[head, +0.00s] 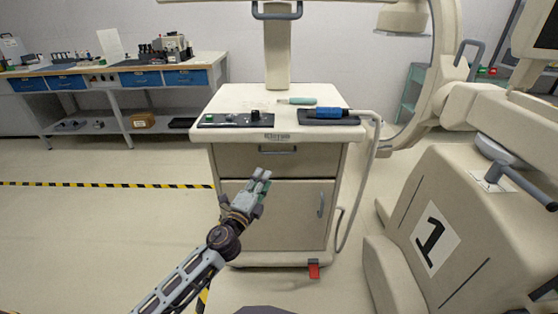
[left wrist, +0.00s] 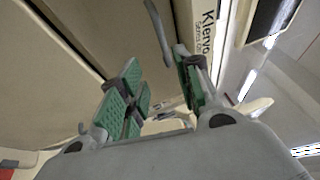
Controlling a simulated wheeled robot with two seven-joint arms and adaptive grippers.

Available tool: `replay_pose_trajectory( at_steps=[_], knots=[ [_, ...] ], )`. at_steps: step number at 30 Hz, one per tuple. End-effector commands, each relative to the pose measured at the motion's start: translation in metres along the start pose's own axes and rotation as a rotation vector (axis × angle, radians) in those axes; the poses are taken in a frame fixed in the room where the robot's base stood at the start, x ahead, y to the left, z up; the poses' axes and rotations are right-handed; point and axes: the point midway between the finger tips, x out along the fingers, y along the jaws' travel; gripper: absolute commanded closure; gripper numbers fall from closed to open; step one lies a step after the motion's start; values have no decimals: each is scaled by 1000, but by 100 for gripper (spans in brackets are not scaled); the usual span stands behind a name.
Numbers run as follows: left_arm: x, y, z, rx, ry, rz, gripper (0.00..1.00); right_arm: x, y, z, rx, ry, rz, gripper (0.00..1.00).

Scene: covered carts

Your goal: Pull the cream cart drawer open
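The cream cart (head: 225,101) stands in front of me. Its drawer (head: 235,161) is under the worktop and looks flush with the front. The grey drawer handle (head: 278,150) is a horizontal bar at the middle of the drawer. My left gripper (head: 262,177) is in front of the cart, just below and left of the handle, and appears apart from it. In the left wrist view the green finger pads of the gripper (left wrist: 158,88) are spread with nothing between them. A curved grey bar, likely the drawer handle (left wrist: 158,32), is beyond the fingertips. My right gripper is not in view.
A lower door with an upright handle (head: 321,204) is below the drawer. A control panel (head: 235,120) and a blue device (head: 328,113) lie on the cart top. The floor at left is clear.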

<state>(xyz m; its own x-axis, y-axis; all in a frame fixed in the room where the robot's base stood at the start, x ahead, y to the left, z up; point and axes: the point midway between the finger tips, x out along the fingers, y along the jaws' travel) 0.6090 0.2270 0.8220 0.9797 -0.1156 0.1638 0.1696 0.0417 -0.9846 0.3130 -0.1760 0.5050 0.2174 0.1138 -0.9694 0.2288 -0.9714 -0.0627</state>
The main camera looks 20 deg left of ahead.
Motion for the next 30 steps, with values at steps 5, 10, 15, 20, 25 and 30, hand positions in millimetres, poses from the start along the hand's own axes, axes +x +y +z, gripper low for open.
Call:
replay_pose_trajectory(
  at_steps=[5, 10, 15, 20, 25, 30],
  knots=[
    [-2, -5, -2, 15, 1, -17, 66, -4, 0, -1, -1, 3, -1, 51],
    [-2, -6, -2, 15, 1, -18, 66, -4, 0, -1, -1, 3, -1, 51],
    [-2, -5, -2, 15, 1, -18, 66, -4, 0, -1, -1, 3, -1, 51],
    [0, -5, -2, 15, 1, -18, 66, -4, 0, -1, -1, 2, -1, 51],
    [7, -6, -2, 15, 1, -19, 66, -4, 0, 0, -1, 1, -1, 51],
    [17, -6, -2, 14, 1, -18, 66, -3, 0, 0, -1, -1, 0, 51]
  ],
)
